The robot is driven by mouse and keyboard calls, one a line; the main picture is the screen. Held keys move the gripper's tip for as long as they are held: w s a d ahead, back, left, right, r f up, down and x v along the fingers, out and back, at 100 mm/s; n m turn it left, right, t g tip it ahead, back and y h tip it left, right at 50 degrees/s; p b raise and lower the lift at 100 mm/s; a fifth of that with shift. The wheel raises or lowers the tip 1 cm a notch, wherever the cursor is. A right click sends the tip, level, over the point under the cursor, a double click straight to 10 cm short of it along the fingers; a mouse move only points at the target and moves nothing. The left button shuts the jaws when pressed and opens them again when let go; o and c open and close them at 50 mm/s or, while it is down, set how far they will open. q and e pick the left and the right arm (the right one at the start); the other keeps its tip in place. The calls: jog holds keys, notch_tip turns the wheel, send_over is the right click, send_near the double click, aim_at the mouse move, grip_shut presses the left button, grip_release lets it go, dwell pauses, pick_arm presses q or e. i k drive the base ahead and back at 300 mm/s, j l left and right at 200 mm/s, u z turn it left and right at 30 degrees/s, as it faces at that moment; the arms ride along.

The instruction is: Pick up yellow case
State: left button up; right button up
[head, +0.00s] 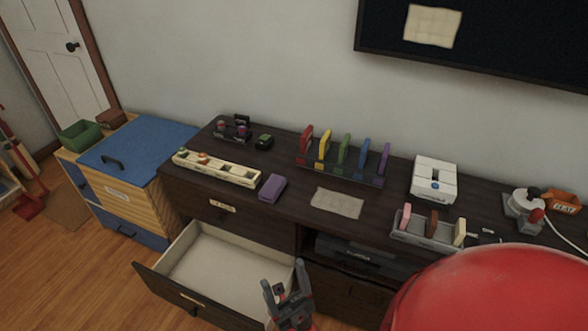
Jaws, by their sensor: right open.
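A yellow case (323,147) stands upright in a dark rack (338,172) on the dark wooden dresser. It is between a red case (306,139) on its left and a green case (343,149) on its right. Blue and purple cases stand further right in the same rack. My right gripper (286,279) is open and empty at the bottom middle, in front of the dresser and beside the open drawer. It is well below and nearer than the rack. My left gripper is not in view.
An open, empty drawer (228,270) juts out at lower left. A purple case (272,188) lies on the dresser near a cream tray (217,168). A red rounded surface (490,292) hides the lower right.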

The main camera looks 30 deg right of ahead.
aim_at(325, 142)
jog(key=i+z, duration=0.5)
jog(key=z, duration=0.2)
jog(key=i+j+z, duration=0.1)
jog(key=z, duration=0.25)
jog(key=i+j, duration=0.05)
jog(key=i, duration=0.05)
